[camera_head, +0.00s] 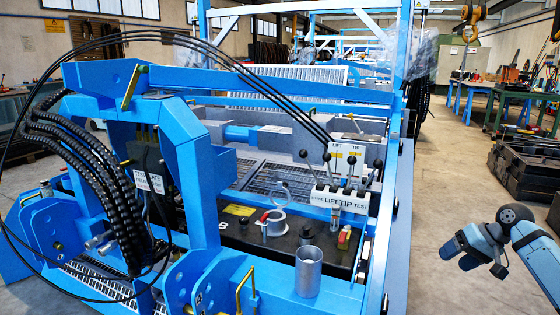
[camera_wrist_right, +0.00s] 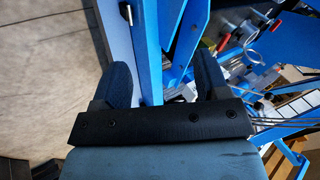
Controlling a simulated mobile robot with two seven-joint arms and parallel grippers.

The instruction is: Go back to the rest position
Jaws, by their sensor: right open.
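My right gripper (camera_head: 457,256) hangs at the right of the head view, over the bare floor and apart from the blue machine (camera_head: 215,215). In the wrist view its two dark fingers (camera_wrist_right: 163,78) are spread with nothing held. Blue rails of the machine show beyond and between them. My left gripper is not in view.
A lever box marked LIFT and TIP (camera_head: 342,198) stands on the deck, with upright levers. Black hoses (camera_head: 85,150) arch over the left side. Dark stacked bins (camera_head: 525,170) and a green table (camera_head: 520,95) stand farther right. Floor (camera_head: 430,190) between machine and bins is clear.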

